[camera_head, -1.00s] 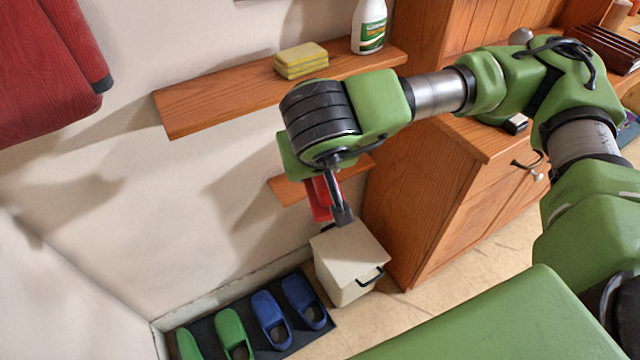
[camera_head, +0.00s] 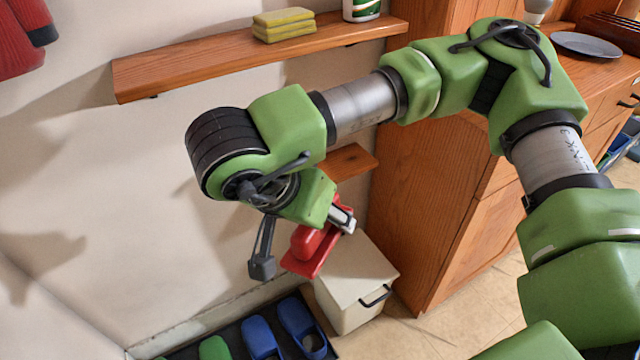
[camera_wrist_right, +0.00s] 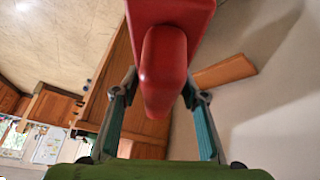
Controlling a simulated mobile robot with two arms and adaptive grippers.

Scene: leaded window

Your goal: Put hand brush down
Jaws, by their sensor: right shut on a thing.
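The red hand brush (camera_head: 312,246) is in my right gripper (camera_head: 302,243), in front of the wall and above a cream bin in the head view. It also shows in the right wrist view (camera_wrist_right: 165,70), its rounded red part pointing toward my palm between the two fingers (camera_wrist_right: 160,120). My right gripper is shut on it, though gaps show beside the red part in the wrist view. The bristles cannot be made out. My left gripper is not in view.
A long wooden shelf (camera_head: 190,72) carries yellow sponges (camera_head: 284,26) and a white bottle (camera_head: 361,10). A smaller wooden shelf (camera_head: 352,160) sits lower, partly behind my arm. The cream bin (camera_head: 350,285) stands by a wooden cabinet (camera_head: 425,190). Slippers (camera_head: 262,338) lie on a dark mat.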

